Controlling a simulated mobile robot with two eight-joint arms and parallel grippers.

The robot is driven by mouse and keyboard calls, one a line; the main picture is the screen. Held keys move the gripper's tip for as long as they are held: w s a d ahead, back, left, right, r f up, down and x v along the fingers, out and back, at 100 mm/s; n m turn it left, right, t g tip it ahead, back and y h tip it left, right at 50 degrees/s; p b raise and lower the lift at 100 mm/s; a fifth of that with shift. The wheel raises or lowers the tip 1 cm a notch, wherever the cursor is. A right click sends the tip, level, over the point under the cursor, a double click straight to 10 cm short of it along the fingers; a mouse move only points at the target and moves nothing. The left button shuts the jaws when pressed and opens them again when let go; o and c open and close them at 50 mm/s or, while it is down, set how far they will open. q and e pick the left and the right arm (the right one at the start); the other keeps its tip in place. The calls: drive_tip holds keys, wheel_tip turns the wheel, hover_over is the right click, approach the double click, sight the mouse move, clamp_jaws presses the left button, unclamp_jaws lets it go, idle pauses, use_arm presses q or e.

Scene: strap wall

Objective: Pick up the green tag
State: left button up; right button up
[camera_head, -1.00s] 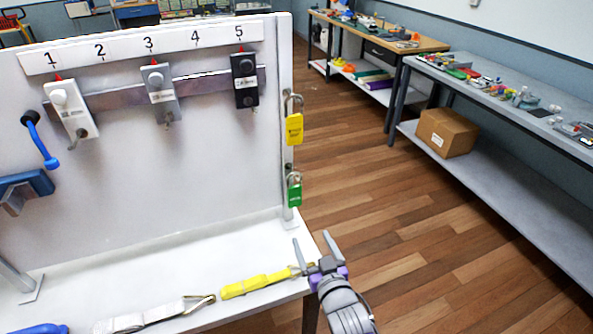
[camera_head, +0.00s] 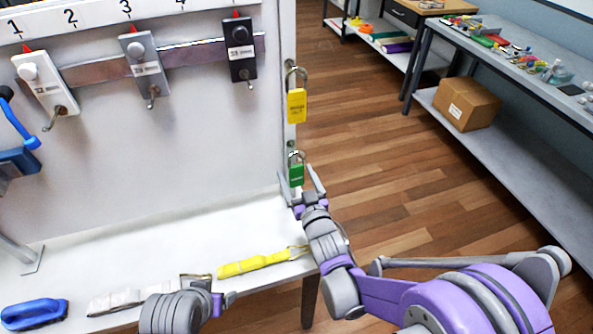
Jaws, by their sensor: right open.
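The green tag (camera_head: 296,174) is a green padlock-shaped piece with a metal shackle. It hangs on the right edge of the white panel, below a yellow padlock-shaped tag (camera_head: 297,105). My right gripper (camera_head: 296,184) is open, its fingers pointing up on either side of the green tag's lower part in the picture. I cannot tell whether they touch it. Part of my left arm shows at the bottom, with grey and purple parts of its gripper (camera_head: 217,301) near the white strap; its fingers are not clear.
The white panel (camera_head: 200,140) carries numbered labels and several hanging blocks. A yellow strap (camera_head: 252,264), a white strap (camera_head: 113,301) and a blue handle (camera_head: 34,313) lie on the white shelf. A cardboard box (camera_head: 466,103) sits under the right bench. Wooden floor is clear between.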

sight(296, 172)
drive_tip(key=x, duration=0.4)
drive_tip(key=shift+d+r+p, duration=0.1)
drive_tip(key=shift+p, duration=0.25)
clamp_jaws()
